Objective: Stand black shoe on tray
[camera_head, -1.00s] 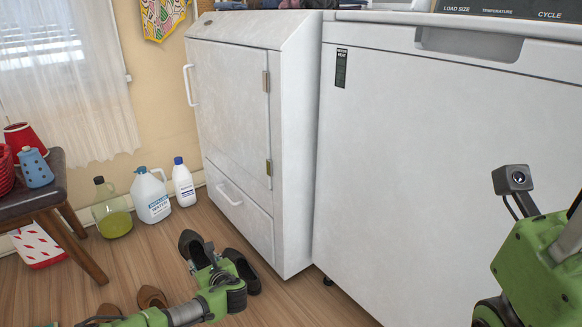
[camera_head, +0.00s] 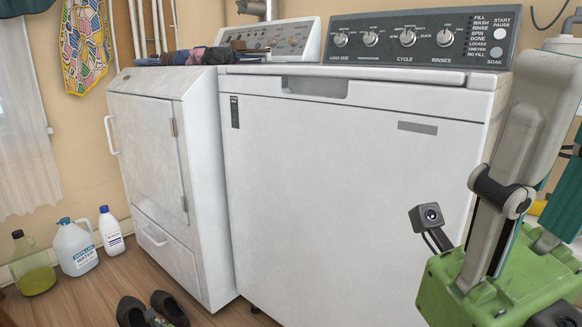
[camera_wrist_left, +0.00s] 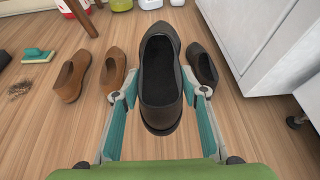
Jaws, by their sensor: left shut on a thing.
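A black shoe (camera_wrist_left: 160,75) fills the middle of the left wrist view, between the fingers of my left gripper (camera_wrist_left: 161,96), which is shut on it. It looks larger than the other shoes; I cannot tell how far it is off the floor. It also shows at the bottom of the head view (camera_head: 130,311). A second black shoe (camera_wrist_left: 203,66) is on the floor just to its right, partly hidden by a finger. My right gripper (camera_head: 500,235) is raised at the right of the head view, its fingers cut off or overlapping. I cannot make out the tray.
Two brown shoes (camera_wrist_left: 75,76) stand left of the held shoe. A green brush (camera_wrist_left: 38,56) and some dirt (camera_wrist_left: 20,88) lie farther left. Bottles (camera_head: 76,247) stand by the wall.

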